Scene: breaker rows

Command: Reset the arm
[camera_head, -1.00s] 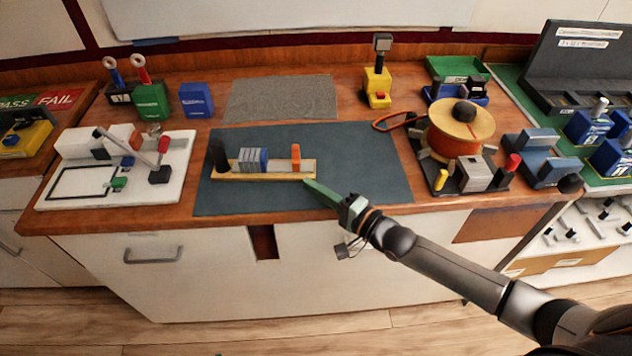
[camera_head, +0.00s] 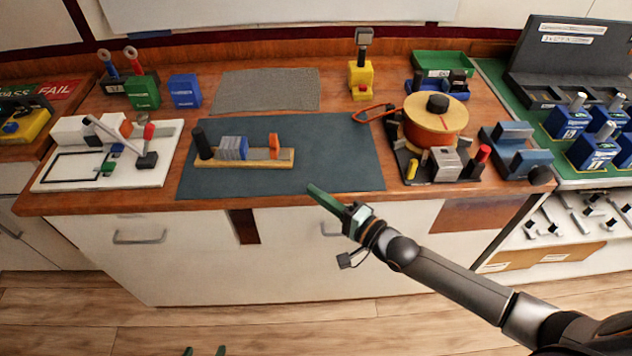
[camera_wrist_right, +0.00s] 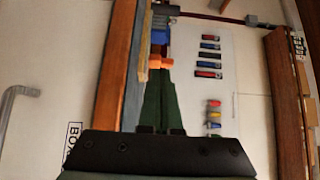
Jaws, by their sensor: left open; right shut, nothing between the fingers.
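My right gripper (camera_head: 314,190) comes in from the lower right and is shut and empty, over the front edge of the dark mat (camera_head: 340,150). Its green fingers (camera_wrist_right: 158,105) also show closed together in the right wrist view. A wooden rail (camera_head: 275,162) lies on the mat to the left of the fingertips, apart from them in the head view. It carries a black upright block (camera_head: 202,143), grey-blue breakers (camera_head: 233,148) and an orange piece (camera_head: 274,145). My left gripper (camera_head: 205,351) shows only as two spread green fingertips at the bottom edge, below the bench; it is open.
A white board with a lever (camera_head: 115,155) stands left. A spool (camera_head: 437,120) stands on a dark base at the right, beside blue blocks (camera_head: 515,150). A yellow stand (camera_head: 361,80) is behind. The mat's right part and the floor in front are clear.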

